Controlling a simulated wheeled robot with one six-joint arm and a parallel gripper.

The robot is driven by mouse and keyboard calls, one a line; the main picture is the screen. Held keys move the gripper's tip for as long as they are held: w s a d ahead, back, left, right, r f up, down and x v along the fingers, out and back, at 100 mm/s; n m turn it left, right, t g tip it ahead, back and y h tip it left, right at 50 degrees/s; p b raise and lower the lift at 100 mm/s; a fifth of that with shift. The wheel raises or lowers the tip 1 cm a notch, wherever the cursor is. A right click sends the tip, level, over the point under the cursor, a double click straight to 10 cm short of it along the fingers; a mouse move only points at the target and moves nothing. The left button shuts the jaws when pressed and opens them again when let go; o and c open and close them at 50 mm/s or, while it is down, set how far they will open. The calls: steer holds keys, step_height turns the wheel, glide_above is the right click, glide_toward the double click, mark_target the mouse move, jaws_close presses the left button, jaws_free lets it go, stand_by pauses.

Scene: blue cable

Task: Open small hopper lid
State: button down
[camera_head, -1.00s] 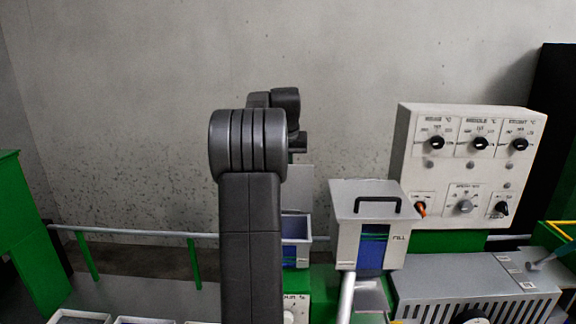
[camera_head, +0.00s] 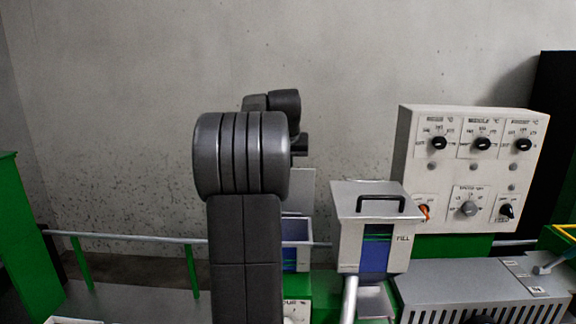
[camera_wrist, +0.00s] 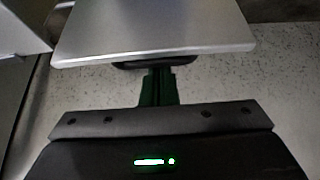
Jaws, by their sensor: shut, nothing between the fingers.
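In the head view a small hopper (camera_head: 296,258), a grey bin with a blue inside, stands partly behind my arm. A pale grey panel, its lid (camera_head: 301,190), stands upright at its back, so the hopper looks open. In the wrist view a flat grey plate (camera_wrist: 155,30), likely this lid, fills the top, with a dark bar under its edge. My gripper (camera_wrist: 158,90) is shut and empty, just below the plate; contact cannot be told. In the head view the fingertips are hidden or unclear.
A larger hopper (camera_head: 374,245) marked FILL, its lid closed with a black handle, stands just right. A white control panel (camera_head: 468,170) with knobs is behind it. A grey slotted housing (camera_head: 480,285) lies at lower right. A rail (camera_head: 130,236) runs along the wall.

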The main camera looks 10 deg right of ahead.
steer(key=v, duration=1.3)
steer(key=shift+s+r+b, duration=0.2)
steer(key=shift+b, duration=0.15)
steer(key=x, duration=1.4)
steer(key=shift+w+p, duration=0.25)
steer(key=shift+p, duration=0.05)
steer(key=shift+s+r, duration=0.1)
steer(key=shift+r, duration=0.1)
